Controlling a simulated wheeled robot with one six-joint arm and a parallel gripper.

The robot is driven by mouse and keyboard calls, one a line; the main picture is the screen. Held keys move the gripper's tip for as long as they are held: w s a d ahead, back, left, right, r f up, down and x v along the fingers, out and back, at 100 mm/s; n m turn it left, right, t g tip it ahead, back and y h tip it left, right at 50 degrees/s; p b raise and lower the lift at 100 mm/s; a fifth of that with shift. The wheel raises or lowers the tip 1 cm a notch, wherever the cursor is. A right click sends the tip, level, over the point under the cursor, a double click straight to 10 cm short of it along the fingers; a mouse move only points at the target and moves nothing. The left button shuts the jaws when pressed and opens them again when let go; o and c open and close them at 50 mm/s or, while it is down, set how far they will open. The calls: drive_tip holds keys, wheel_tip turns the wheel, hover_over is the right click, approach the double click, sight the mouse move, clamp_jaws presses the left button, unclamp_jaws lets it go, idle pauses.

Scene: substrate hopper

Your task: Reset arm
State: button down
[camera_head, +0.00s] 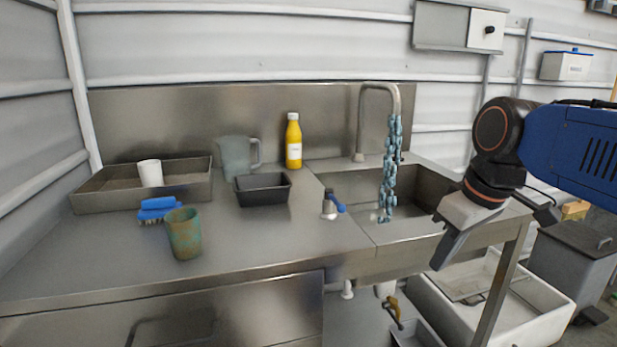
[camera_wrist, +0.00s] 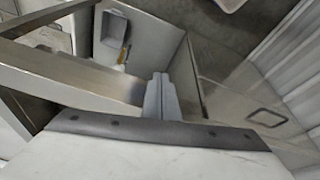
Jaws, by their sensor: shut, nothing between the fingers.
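My arm, with blue and black links, reaches in from the right in the head view. My gripper (camera_head: 437,263) points down in front of the sink's front right corner. In the wrist view my gripper (camera_wrist: 161,80) shows its two grey fingers pressed together with nothing between them. Part of the sink basin (camera_head: 425,195) is hidden behind my gripper. In the head view I cannot tell whether the fingertips touch the sink edge.
A chain (camera_head: 390,170) hangs from the faucet (camera_head: 362,110) over the basin. A yellow bottle (camera_head: 293,145), pitcher (camera_head: 237,160), black tray (camera_head: 263,189), greenish cup (camera_head: 184,235), blue brush (camera_head: 158,208) and metal tray (camera_head: 95,200) stand on the counter. A white bin (camera_head: 540,325) stands below right.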

drive_tip(key=s+d+f+m+t+h, duration=0.1)
drive_tip(key=s+d+f+m, duration=0.15)
drive_tip(key=s+f, duration=0.4)
drive_tip(key=s+d+f+m+t, duration=0.1)
drive_tip(key=s+d+f+m, duration=0.2)
drive_tip(key=f, duration=0.6)
drive_tip(key=w+a+r+m+g+y, duration=0.2)
drive_tip(key=w+a+r+m, duration=0.25)
drive_tip(key=w+r, duration=0.35)
drive_tip(key=w+a+r+m+g+y, duration=0.1)
drive_tip(key=w+a+r+m+g, duration=0.15)
drive_tip(key=w+r+m, duration=0.55)
drive_tip(key=m+g+y, duration=0.3)
drive_tip(key=y, duration=0.1)
approach(335, 201)
drive_tip(key=w+d+r, duration=0.2)
drive_tip(key=d+r, duration=0.1)
drive_tip(key=d, duration=0.5)
drive_tip(key=x, duration=0.8)
drive_tip(key=a+r+x, duration=0.1)
drive_tip(key=x, duration=0.3)
drive_tip(key=shift+s+a, duration=0.2)
drive_tip(key=shift+s, duration=0.05)
drive_tip(key=shift+s+a+f, duration=0.2)
drive_tip(key=shift+a, duration=0.45)
